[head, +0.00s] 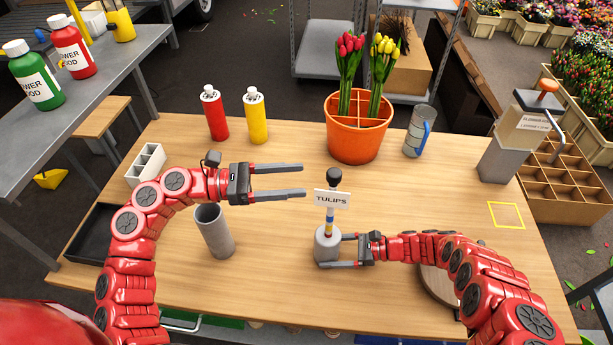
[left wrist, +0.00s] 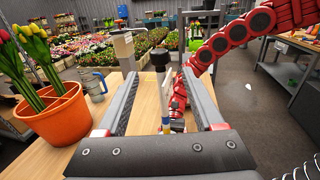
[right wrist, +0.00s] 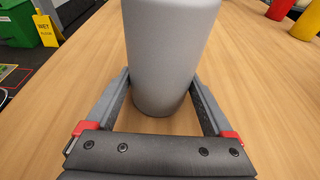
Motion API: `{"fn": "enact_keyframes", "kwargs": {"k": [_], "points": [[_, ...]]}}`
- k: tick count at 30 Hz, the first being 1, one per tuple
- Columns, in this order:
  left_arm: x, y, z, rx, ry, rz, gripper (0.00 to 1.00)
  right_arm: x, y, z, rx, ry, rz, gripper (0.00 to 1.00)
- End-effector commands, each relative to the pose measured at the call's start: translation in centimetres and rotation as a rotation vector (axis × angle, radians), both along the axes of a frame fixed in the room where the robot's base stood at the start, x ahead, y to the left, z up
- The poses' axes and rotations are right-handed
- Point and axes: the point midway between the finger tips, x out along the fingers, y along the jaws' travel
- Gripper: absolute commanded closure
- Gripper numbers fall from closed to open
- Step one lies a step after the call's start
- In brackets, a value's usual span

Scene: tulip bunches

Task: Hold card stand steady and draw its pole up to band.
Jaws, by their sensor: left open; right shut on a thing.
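The card stand has a grey cylindrical base (head: 327,246), a pole with coloured bands (head: 329,222), a white card reading TULIPS (head: 331,199) and a dark knob (head: 335,176) on top. It stands upright on the table. My right gripper (head: 337,252) is shut on the base, low down; the grey base (right wrist: 168,50) fills the space between its fingers in the right wrist view. My left gripper (head: 304,181) is open and empty, just left of the knob and card. In the left wrist view the knob (left wrist: 160,60) shows between and beyond the open fingers.
A grey cylinder (head: 214,232) stands below my left arm. An orange pot (head: 358,138) with tulips, red (head: 215,114) and yellow (head: 255,117) bottles and a grey mug (head: 418,132) stand farther back. A grey block device (head: 503,150) is at right.

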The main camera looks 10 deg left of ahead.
Motion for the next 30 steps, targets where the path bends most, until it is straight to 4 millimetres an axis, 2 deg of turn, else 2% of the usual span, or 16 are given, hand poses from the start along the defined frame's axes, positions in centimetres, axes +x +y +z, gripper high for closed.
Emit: {"fn": "enact_keyframes", "kwargs": {"k": [10, 11, 12, 22, 26, 30], "points": [[0.0, 0.1, 0.0, 0.000, 0.000, 0.001, 0.31, 0.0, 0.0, 0.0, 0.000, 0.000, 0.000, 0.58], [0.0, 0.1, 0.0, 0.000, 0.000, 0.001, 0.31, 0.0, 0.0, 0.0, 0.000, 0.000, 0.000, 0.08], [0.0, 0.1, 0.0, 0.000, 0.000, 0.001, 0.31, 0.0, 0.0, 0.0, 0.000, 0.000, 0.000, 0.01], [0.0, 0.1, 0.0, 0.000, 0.000, 0.001, 0.31, 0.1, -0.6, 0.2, -0.001, 0.000, -0.001, 0.00], [0.0, 0.1, 0.0, 0.000, 0.000, 0.001, 0.31, 0.1, -2.6, 0.8, -0.001, -0.001, -0.002, 0.00], [0.0, 0.1, 0.0, 0.000, 0.000, 0.001, 0.31, 0.2, -5.6, 1.7, -0.003, 0.000, -0.004, 0.00]]}}
